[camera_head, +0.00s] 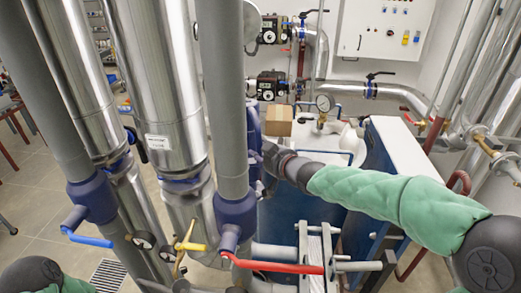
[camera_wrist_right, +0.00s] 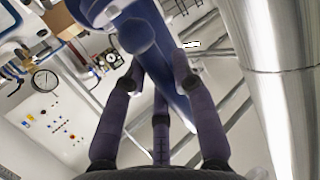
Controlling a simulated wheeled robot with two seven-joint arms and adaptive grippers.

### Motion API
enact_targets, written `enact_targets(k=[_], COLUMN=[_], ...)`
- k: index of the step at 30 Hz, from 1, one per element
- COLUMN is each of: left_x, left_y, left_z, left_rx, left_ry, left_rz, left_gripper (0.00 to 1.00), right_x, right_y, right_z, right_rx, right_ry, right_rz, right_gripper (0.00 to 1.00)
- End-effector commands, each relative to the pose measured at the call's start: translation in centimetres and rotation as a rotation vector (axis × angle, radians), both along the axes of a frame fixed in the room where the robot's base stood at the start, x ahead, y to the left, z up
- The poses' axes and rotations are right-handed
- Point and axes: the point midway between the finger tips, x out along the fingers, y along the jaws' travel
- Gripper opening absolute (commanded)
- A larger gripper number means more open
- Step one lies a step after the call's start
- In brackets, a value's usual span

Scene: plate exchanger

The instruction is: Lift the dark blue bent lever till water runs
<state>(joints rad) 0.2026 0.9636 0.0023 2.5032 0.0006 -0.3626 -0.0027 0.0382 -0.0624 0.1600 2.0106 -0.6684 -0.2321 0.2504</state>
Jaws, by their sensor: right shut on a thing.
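The dark blue bent lever (camera_wrist_right: 205,125) runs diagonally through the right wrist view, from a blue valve body at the top down to the right. My right gripper (camera_wrist_right: 160,78) has its dark fingers closed around the lever near its bend. In the head view, my right gripper (camera_head: 270,158) reaches in from the right behind a grey vertical pipe, and the pipe hides part of the grasp. A dark blue part (camera_head: 254,122) shows beside that pipe, just above the gripper. No running water is visible. My left gripper is out of view.
A red-handled valve (camera_head: 275,265), a blue-handled valve (camera_head: 85,235) and a yellow-handled valve (camera_head: 188,240) are in front. Large metal pipes (camera_head: 165,80) stand close on the left.

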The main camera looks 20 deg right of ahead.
Motion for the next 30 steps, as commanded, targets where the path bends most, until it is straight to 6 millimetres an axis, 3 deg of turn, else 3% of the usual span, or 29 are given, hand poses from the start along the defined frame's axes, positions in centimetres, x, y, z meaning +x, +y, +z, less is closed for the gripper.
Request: enact_targets(k=[3,4,6,7,20,30], left_x=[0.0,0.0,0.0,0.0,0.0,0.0], left_y=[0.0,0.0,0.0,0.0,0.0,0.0], left_z=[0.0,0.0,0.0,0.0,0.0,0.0], left_rx=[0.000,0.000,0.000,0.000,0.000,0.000], left_ry=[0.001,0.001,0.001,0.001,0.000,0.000], left_rz=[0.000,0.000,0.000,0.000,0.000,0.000], left_gripper=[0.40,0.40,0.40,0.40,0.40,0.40], right_x=[0.0,0.0,0.0,0.0,-0.7,-6.0], right_y=[-0.1,-0.1,-0.1,-0.1,-0.2,-1.5], right_z=[0.4,0.4,0.4,0.3,0.4,2.1], right_rx=[0.002,0.002,0.002,0.002,0.000,-0.001], right_ry=[-0.008,-0.008,-0.008,-0.007,-0.005,-0.007], right_rz=[-0.002,-0.002,-0.001,-0.001,-0.001,-0.002], right_gripper=[0.00,0.30,0.49,0.53,0.53,0.53])
